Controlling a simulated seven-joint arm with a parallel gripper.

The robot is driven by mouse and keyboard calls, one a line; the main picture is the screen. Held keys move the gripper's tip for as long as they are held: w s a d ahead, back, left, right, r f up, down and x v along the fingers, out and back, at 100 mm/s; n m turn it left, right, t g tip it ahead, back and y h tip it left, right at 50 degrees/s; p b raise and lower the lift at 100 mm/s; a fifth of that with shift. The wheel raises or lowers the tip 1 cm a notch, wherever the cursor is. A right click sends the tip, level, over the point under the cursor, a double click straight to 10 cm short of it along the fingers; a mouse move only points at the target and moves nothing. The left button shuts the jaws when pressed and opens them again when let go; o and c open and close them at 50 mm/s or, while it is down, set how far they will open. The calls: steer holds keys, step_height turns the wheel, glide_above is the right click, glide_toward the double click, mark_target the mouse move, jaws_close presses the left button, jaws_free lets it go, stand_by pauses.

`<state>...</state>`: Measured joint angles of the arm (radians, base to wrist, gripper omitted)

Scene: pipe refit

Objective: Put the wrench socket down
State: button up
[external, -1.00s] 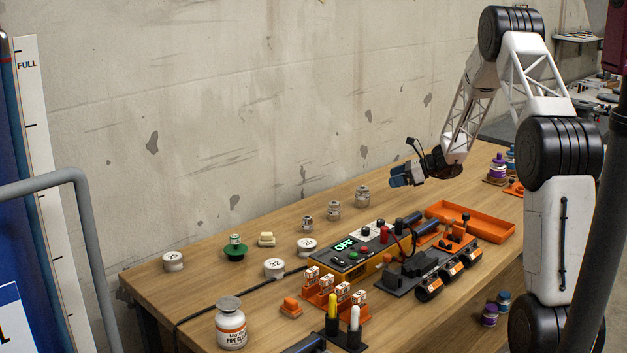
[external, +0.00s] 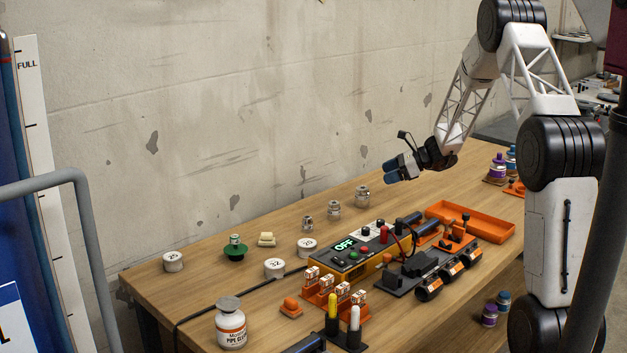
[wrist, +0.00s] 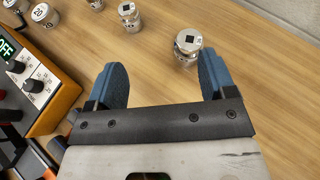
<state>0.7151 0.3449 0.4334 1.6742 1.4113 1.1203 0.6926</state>
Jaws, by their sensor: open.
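Metal wrench sockets stand upright in a row on the wooden bench, the largest socket (external: 362,197) at the right, a middle socket (external: 334,211) and a smaller socket (external: 307,224). My gripper (external: 394,170) is above the bench to the right of the largest socket. In the wrist view my gripper (wrist: 161,76) has its blue fingers wide apart with nothing between them. The middle socket (wrist: 130,16) is farther left.
A yellow control box (external: 350,252) reading OFF stands in front of the row. An orange tray (external: 490,232) is to the right. White numbered caps (external: 274,267) and a green-based bottle (external: 235,250) are to the left. The bench between sockets and wall is clear.

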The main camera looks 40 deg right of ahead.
steer(key=s+a+r+n+g, duration=0.2)
steer(key=s+a+r+n, duration=0.35)
steer(key=a, duration=0.55)
steer(key=s+a+r+n+g+h, duration=0.1)
steer(key=s+a+r+n+g, duration=0.3)
steer(key=a+r, duration=0.45)
steer(key=s+a+r+n+g, duration=0.1)
steer(key=s+a+r+n, duration=0.3)
steer(key=s+a, duration=0.55)
steer(key=s+a+r+n+h, duration=0.1)
steer(key=s+a+n, duration=0.3)
steer(key=s, duration=0.4)
steer(key=s+a+r+n+h, duration=0.1)
steer(key=s+a+n+h, duration=0.2)
steer(key=s, duration=0.6)
steer(key=s+a+r+n+h, duration=0.1)
steer(key=s+a+n+h, duration=0.2)
steer(key=s+a+n, duration=0.3)
steer(key=shift+s+a+r+n+g, duration=0.35)
steer(key=shift+s+a, duration=0.4)
steer(key=shift+s, duration=0.75)
stand_by(1.3)
